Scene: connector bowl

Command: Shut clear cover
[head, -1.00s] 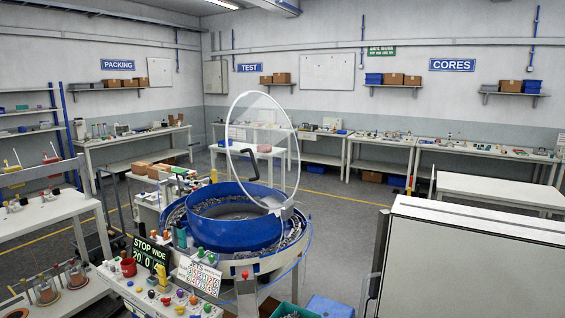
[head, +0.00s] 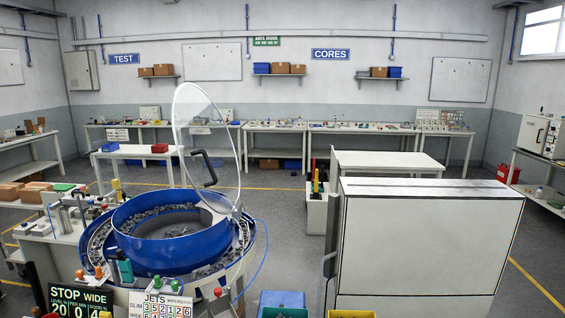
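The clear cover (head: 222,143) is a round transparent disc with a pale rim. It stands open and nearly upright over the right side of the blue bowl (head: 128,238). A black handle (head: 207,168) is on the cover's face. The cover's lower edge meets a small bracket at the bowl's right rim. The bowl holds grey parts around its inner track, and its floor is partly visible. Neither of my grippers is in the head view.
A large white cabinet (head: 430,245) stands to the right of the bowl. A sign panel (head: 80,300) and a jets card (head: 160,305) stand in front. A green bin (head: 284,312) is at the bottom.

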